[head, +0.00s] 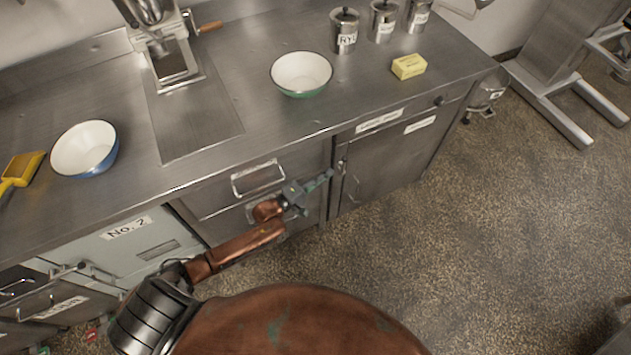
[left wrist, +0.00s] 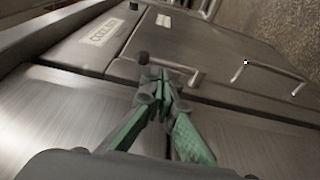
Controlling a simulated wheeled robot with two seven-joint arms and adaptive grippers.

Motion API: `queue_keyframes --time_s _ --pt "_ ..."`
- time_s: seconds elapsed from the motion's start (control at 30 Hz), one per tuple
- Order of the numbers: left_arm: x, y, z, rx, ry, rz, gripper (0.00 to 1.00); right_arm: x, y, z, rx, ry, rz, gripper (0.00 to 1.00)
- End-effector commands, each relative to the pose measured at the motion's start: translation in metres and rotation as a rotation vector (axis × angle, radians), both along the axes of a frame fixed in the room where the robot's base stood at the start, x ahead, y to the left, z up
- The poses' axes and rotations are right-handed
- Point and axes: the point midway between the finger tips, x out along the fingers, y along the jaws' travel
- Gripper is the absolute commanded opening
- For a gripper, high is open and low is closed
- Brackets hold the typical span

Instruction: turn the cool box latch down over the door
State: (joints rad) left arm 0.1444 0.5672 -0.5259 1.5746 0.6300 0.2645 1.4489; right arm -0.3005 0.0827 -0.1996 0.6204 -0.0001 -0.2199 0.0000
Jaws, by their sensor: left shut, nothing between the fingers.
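The cool box door (head: 385,160) is a closed steel panel under the right part of the counter; it also shows in the left wrist view (left wrist: 215,50). The latch (left wrist: 182,68) is a small metal bar with a dark knob at the door's near edge, just beyond my fingertips. In the head view the latch (head: 341,164) is tiny, and its exact angle is unclear. My left gripper (head: 329,174) is shut and empty, close beside the latch; its green fingers (left wrist: 160,80) meet in the left wrist view. I cannot tell whether the fingertips touch the latch. My right gripper is not in view.
A drawer handle (head: 257,178) lies left of my gripper. The door's own handle (left wrist: 270,72) stands out farther along. The counter above holds a green bowl (head: 301,73), a blue bowl (head: 85,149), canisters and a yellow block (head: 408,66). The floor (head: 500,230) in front is clear.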

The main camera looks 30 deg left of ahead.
Motion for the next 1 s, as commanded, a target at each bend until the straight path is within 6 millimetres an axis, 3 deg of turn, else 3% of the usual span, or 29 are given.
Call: queue_keyframes --time_s 0.1,0.33,0.77,1.0 --pt "0.018 -0.010 -0.002 -0.002 0.001 0.000 0.00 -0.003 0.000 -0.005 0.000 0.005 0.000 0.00" --pt "0.036 -0.018 -0.001 0.000 0.001 0.000 0.00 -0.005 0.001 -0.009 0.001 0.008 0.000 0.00" --pt "0.038 -0.018 0.001 0.000 0.001 0.001 0.00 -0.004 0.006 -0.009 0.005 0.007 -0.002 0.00" --pt "0.036 -0.008 0.007 0.018 0.021 0.019 0.00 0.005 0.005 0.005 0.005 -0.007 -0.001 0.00"
